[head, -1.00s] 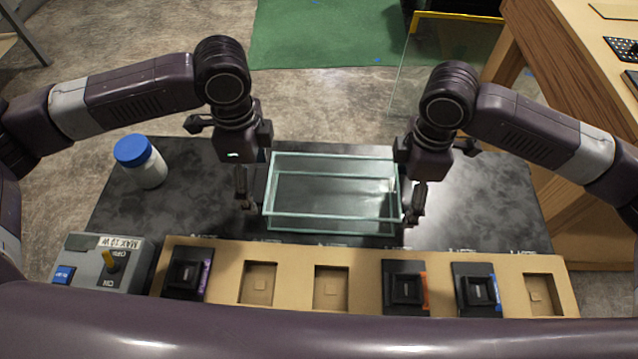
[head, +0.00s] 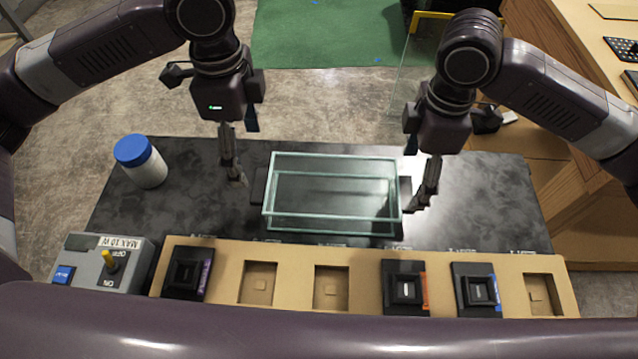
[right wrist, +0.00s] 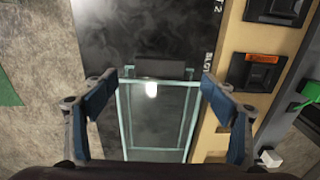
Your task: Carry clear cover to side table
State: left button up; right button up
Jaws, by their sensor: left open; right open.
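The clear cover (head: 332,194), a glass-like box with pale green edges, sits on the dark tabletop in the head view. Dark side pieces show at its left and right ends. It also shows between the fingers in the right wrist view (right wrist: 157,118). My left gripper (head: 243,156) is open and empty, above and left of the cover's left end. My right gripper (head: 420,177) is open, by the cover's right end, with no hold visible. A wooden table (head: 575,75) stands at the right, possibly the side table.
A blue-lidded white jar (head: 142,162) stands left of the cover. A grey switch box (head: 104,264) and a tan panel (head: 363,290) with several dark modules line the near edge. A clear panel with a yellow top edge (head: 428,15) stands beyond the right arm.

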jog(key=shift+r, duration=2.4)
